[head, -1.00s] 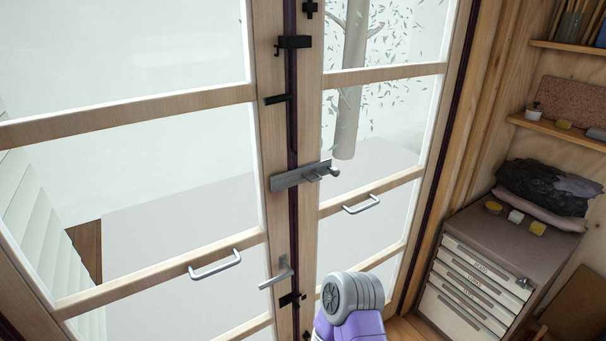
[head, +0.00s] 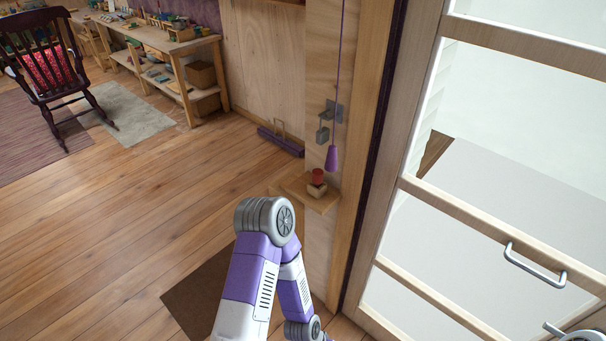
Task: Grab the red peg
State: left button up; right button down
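The block stands on a small wooden wall shelf (head: 322,204) left of the glazed door. My purple and white left arm rises from the bottom of the head view, its elbow just below and left of the shelf. Neither gripper is in view.
A purple cone (head: 332,159) hangs on a cord just above the shelf, near a grey metal latch (head: 324,130). The glazed door (head: 438,202) stands at right. A rocking chair (head: 47,68) and workbench (head: 165,45) are far left. Open floor lies left of my arm.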

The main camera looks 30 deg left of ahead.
aim_at(317, 173)
jog(key=u, duration=1.05)
